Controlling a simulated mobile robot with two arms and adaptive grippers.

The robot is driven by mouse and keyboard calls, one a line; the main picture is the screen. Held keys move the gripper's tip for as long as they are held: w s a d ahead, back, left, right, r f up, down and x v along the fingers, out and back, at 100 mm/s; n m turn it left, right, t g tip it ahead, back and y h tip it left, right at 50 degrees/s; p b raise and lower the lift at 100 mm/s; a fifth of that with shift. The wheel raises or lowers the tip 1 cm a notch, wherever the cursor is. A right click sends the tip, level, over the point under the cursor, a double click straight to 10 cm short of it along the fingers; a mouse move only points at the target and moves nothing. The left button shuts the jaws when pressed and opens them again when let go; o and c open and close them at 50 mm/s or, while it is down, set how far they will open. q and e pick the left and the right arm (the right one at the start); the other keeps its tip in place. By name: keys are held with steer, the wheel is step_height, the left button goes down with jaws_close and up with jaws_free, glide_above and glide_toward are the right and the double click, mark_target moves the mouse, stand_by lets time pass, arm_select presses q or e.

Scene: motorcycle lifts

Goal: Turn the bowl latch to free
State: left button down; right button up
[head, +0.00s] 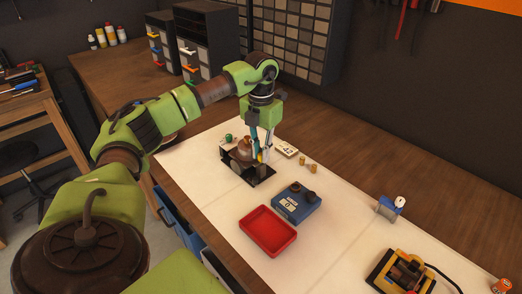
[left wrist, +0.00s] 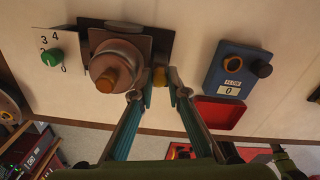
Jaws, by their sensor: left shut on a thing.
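The bowl (head: 243,149) is a round copper-brown body on a black plate (head: 232,168) on the pale work mat. It also shows in the left wrist view (left wrist: 119,56), with a brass knob (left wrist: 106,82) on its near side. Beside it, at the plate's right edge, is a small yellow-brass piece (left wrist: 160,76), which looks like the latch. My left gripper (head: 261,155) points down at this side of the bowl. Its two fingertips in the left wrist view (left wrist: 160,84) are closed on the brass piece. The fingers partly hide it in the head view. My right gripper is not seen.
A blue flow box (head: 296,203) with dark knobs and a red tray (head: 268,232) lie nearer. A green knob (left wrist: 52,57) with numbers is left of the bowl. Two small brass cylinders (head: 308,164) and a white number card (head: 286,147) stand close by.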

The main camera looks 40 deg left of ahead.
arm_select(q)
steer(key=shift+n, duration=0.3)
steer(key=c, duration=2)
jaws_free()
